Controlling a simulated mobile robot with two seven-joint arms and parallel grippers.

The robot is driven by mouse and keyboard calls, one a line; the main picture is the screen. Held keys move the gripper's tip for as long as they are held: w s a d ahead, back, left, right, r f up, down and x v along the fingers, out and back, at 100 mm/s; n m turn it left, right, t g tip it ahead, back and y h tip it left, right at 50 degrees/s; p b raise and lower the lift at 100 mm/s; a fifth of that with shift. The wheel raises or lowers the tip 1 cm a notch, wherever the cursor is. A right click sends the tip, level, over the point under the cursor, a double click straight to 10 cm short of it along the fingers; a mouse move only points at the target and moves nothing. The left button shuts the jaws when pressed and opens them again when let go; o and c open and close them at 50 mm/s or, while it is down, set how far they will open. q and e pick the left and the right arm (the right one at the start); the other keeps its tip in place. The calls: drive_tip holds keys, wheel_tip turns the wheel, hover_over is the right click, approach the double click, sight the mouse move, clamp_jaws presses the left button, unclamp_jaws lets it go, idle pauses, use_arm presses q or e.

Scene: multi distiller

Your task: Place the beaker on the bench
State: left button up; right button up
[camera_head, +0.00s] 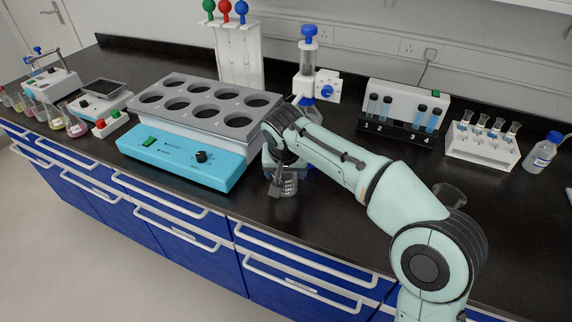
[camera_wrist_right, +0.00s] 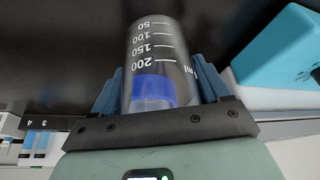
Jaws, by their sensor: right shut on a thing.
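The clear beaker (camera_head: 288,186) stands at my right gripper (camera_head: 283,170), low over the black bench (camera_head: 340,215), just right of the turquoise water bath. I cannot tell whether its base touches the bench top. In the right wrist view the beaker (camera_wrist_right: 153,50), with white volume marks up to 200, sits between the blue fingers of my right gripper (camera_wrist_right: 155,90), which is shut on it. A blue patch shows through its lower part in that view. The gripper and forearm hide part of the beaker in the head view. My left gripper is not in view.
The turquoise water bath (camera_head: 185,160) with round openings is close left of the gripper. A white stand with a blue knob (camera_head: 308,85) is behind. Tube racks (camera_head: 400,115) (camera_head: 482,145) and a bottle (camera_head: 541,152) stand right. Several flasks (camera_head: 75,126) stand far left.

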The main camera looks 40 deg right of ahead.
drive_tip(key=shift+w+d, duration=1)
drive_tip(key=shift+w, duration=0.2)
drive_tip(key=shift+x, duration=0.9)
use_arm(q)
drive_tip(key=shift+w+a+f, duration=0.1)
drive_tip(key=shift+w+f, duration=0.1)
use_arm(e)
drive_tip(key=shift+s, duration=0.1)
drive_tip(key=shift+f, duration=0.15)
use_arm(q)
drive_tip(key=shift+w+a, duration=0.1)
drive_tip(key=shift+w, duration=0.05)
use_arm(e)
drive_tip(key=o, duration=1.1)
